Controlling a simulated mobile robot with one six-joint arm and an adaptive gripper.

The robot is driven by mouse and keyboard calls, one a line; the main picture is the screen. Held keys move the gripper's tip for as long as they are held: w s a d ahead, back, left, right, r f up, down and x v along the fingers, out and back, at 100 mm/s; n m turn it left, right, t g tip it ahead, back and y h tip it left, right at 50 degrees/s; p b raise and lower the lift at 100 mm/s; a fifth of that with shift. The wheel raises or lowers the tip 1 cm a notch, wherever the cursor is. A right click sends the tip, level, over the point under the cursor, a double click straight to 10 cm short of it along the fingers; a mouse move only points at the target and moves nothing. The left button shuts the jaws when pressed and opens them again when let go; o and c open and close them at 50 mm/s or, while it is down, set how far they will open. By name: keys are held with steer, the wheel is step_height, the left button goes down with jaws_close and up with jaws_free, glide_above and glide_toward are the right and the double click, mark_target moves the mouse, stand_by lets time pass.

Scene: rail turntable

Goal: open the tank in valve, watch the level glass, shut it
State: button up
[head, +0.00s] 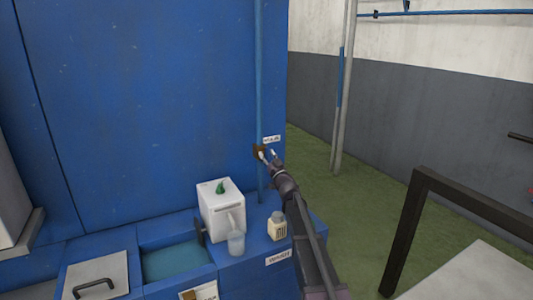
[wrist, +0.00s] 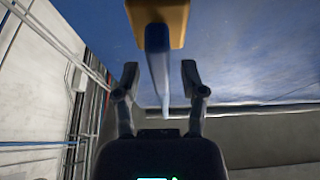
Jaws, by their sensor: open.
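A brass-coloured valve body (head: 258,149) sits on the vertical light-blue pipe (head: 259,70) in front of the blue cabinet. A small white label is beside it; its text is too small to read. In the wrist view the valve body (wrist: 158,18) is at the top and its blue lever (wrist: 157,70) extends down between my fingers. My gripper (head: 268,154) is at the valve in the head view. In the wrist view my gripper (wrist: 160,85) is open, one finger on each side of the lever, with gaps visible on both sides. I cannot tell which thing is the level glass.
Below stand a white box (head: 220,211) with a green top piece, a clear cup (head: 236,245) and a small jar (head: 277,228). A water-filled basin (head: 176,262) lies to their left. A dark frame (head: 408,225) stands right. Green floor is open behind it.

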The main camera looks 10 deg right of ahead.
steer(key=shift+w+a+r, duration=0.1)
steer(key=shift+w, duration=0.15)
jaws_close()
steer(key=shift+n, duration=0.3)
steer(key=n+g+y, duration=0.1)
steer(key=n, duration=0.2)
steer(key=n+g+y, duration=0.1)
steer(key=n+y, duration=0.1)
steer(key=n, duration=0.2)
steer(key=shift+s+a+p, duration=0.1)
steer(key=shift+a+p, duration=0.1)
steer(key=shift+p, duration=0.1)
jaws_free()
